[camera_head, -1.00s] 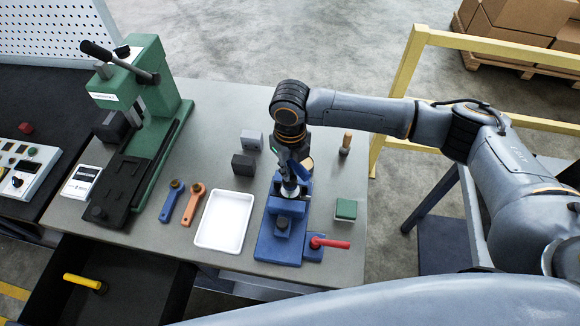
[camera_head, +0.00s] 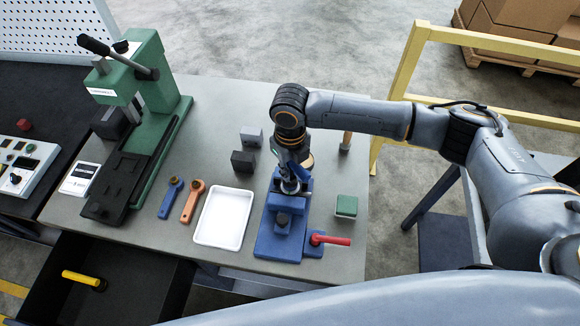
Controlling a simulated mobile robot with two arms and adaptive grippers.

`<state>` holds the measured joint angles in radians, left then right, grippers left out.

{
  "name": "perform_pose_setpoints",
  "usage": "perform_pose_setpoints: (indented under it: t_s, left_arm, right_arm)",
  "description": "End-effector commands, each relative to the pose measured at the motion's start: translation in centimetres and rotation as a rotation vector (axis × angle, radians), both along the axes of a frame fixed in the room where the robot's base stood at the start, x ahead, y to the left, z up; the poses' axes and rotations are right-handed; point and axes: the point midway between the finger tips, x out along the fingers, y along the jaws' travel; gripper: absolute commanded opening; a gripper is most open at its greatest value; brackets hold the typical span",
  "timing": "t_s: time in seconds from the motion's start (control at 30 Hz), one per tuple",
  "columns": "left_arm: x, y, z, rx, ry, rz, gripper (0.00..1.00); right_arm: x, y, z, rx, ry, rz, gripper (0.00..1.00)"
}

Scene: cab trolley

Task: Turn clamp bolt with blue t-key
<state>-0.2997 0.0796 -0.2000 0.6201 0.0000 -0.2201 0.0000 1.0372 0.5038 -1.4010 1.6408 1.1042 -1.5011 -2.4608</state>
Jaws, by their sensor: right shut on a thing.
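My right gripper (camera_head: 290,186) is over the blue clamp fixture (camera_head: 276,245) on the right part of the grey table. It points down and is shut on what looks like the blue t-key (camera_head: 305,186). Only a bit of blue shows beside the fingers, and the rest is hidden. The clamp bolt under the gripper is hidden too, so I cannot tell how the key sits on it. A red handle (camera_head: 331,241) lies on a small blue block by the fixture's right front side. My left gripper is out of view.
A white tray (camera_head: 197,236), an orange tool (camera_head: 193,203) and a blue tool (camera_head: 171,198) lie left of the fixture. A green press (camera_head: 158,95) stands further left. Dark blocks (camera_head: 243,162) and a green block (camera_head: 346,206) are nearby. A yellow rail (camera_head: 399,97) stands beyond the table.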

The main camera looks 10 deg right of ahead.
Motion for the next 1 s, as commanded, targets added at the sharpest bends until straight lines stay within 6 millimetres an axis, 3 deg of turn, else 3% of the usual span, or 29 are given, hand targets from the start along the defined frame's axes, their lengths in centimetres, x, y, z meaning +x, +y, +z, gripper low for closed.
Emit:
perform_pose_setpoints:
  t_s: [0.33, 0.4, 0.67, 1.0]
  left_arm:
    - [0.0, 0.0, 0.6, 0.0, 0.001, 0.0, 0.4]
    - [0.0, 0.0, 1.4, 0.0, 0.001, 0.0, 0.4]
    - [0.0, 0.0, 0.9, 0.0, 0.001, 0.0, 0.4]
    - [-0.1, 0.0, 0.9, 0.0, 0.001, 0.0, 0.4]
  right_arm:
    - [-0.1, 0.1, -0.1, 0.001, 0.002, -0.047, 0.0]
    - [-0.1, 0.1, 0.1, 0.001, 0.002, -0.116, 0.0]
    - [0.0, 0.0, -0.4, 0.001, 0.001, -0.434, 0.0]
    - [0.0, 0.0, -0.4, 0.001, 0.0, -0.471, 0.0]
